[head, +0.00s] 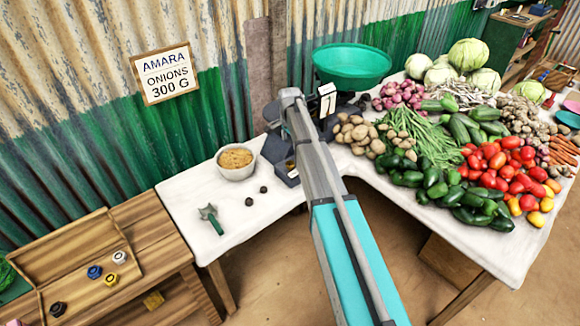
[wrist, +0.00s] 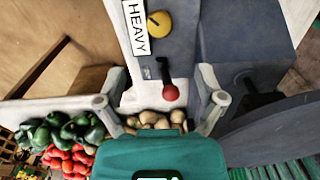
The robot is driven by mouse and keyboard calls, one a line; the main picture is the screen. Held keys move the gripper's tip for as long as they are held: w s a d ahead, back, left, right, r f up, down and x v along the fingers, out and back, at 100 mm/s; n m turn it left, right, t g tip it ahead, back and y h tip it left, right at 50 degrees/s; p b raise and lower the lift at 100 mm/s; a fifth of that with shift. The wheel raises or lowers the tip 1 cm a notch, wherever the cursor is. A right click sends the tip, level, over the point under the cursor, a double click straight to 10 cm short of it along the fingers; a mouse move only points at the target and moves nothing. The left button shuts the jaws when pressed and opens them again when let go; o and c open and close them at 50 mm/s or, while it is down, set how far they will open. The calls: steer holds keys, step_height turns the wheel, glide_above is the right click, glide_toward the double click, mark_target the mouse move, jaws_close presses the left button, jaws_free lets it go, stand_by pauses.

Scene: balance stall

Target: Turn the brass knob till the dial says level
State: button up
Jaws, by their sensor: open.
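The balance shows in the wrist view as a grey-blue body (wrist: 245,45). A round brass-yellow knob (wrist: 159,23) with a dark line across it sits on its face. Next to it a white dial plate (wrist: 137,27) reads HEAVY. A red ball (wrist: 170,92) on a short black lever is nearer. My gripper (wrist: 161,75) is open and empty; its fingers are spread on either side of the lever, with the brass knob beyond the tips. In the head view my arm hides much of the balance; its green pan (head: 350,66) shows at the back.
A white table (head: 262,215) holds a bowl (head: 236,162), two small dark weights and a green-grey tool (head: 210,218). Potatoes (head: 357,134), onions and other vegetables crowd the right. A wooden tray (head: 75,265) with coloured discs stands left. An onions sign (head: 164,74) hangs on the wall.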

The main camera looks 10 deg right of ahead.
mark_target(290, 163)
steer(key=shift+f+b, duration=4.95)
steer(key=shift+f, duration=0.3)
steer(key=c, duration=1.2)
